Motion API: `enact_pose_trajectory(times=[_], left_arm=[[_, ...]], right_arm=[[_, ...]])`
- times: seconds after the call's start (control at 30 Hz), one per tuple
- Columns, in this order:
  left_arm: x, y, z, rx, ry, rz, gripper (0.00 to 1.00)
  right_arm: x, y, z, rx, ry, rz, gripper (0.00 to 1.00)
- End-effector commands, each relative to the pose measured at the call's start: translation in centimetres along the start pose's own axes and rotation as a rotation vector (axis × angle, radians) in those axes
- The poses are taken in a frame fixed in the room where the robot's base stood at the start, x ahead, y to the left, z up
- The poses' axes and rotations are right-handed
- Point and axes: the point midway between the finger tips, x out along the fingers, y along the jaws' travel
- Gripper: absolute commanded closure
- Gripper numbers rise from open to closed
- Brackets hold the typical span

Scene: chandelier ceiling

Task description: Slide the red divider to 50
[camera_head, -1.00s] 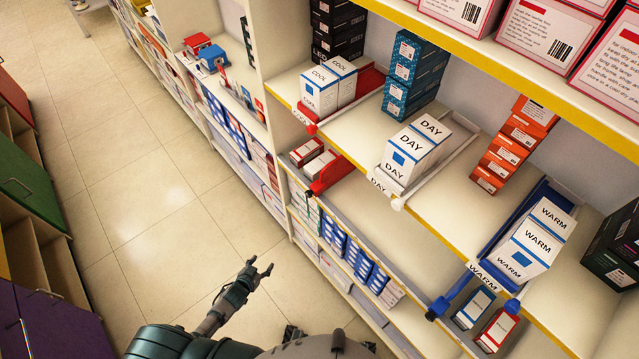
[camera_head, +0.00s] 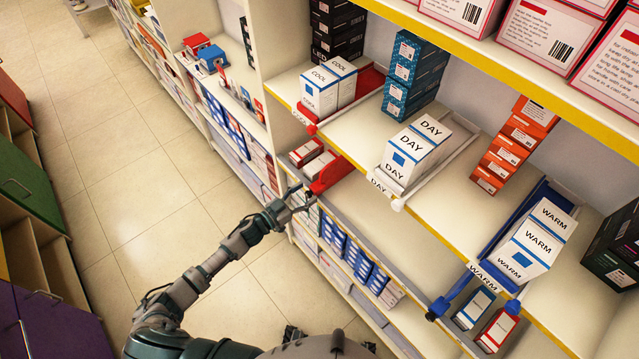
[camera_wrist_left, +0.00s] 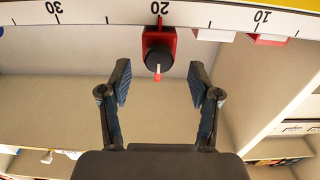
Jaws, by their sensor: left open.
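The red divider (camera_head: 328,174) stands on the lower shelf, at its left part, beside a few small boxes. In the left wrist view its red front end (camera_wrist_left: 168,34) carries a round black knob (camera_wrist_left: 158,57) with a red pointer, in line with the upside-down 20 mark on the white scale strip (camera_wrist_left: 105,12). My left gripper (camera_head: 302,199) is at the shelf's front edge by this divider. In the left wrist view the gripper (camera_wrist_left: 158,72) is open, its fingers on either side of the knob with gaps. My right gripper is not in view.
The upper shelf holds another red divider (camera_head: 372,80) by COOL boxes (camera_head: 328,88), a white one by DAY boxes (camera_head: 415,150), and a blue one by WARM boxes (camera_head: 537,240). The lower shelf (camera_head: 385,222) is bare right of the red divider, up to a blue divider (camera_head: 452,292).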

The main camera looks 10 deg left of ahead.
Motion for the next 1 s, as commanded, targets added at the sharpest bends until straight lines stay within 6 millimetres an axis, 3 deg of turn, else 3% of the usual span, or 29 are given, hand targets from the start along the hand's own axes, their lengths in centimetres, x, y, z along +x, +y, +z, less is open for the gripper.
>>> enact_pose_trajectory(times=[0.1, 0.3, 0.7, 0.73, 0.93, 1.0], left_arm=[[2.7, 0.0, -0.1, 0.0, 0.002, 0.0, 0.38], [5.5, 0.0, 0.0, -0.001, 0.0, 0.0, 0.38], [6.5, 0.1, 0.0, 0.001, -0.001, 0.0, 0.38], [6.5, 0.0, 0.0, 0.001, 0.0, 0.0, 0.4], [6.5, 0.0, 0.0, 0.0, 0.0, 0.0, 0.9], [6.5, 0.0, 0.0, 0.0, 0.0, 0.0, 1.0]], right_arm=[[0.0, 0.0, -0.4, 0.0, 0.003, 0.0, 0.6], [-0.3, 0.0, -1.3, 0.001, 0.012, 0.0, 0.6], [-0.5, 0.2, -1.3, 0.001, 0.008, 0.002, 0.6], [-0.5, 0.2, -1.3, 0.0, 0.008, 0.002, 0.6], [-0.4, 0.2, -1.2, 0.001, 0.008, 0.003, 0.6], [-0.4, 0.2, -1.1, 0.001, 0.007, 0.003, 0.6]])
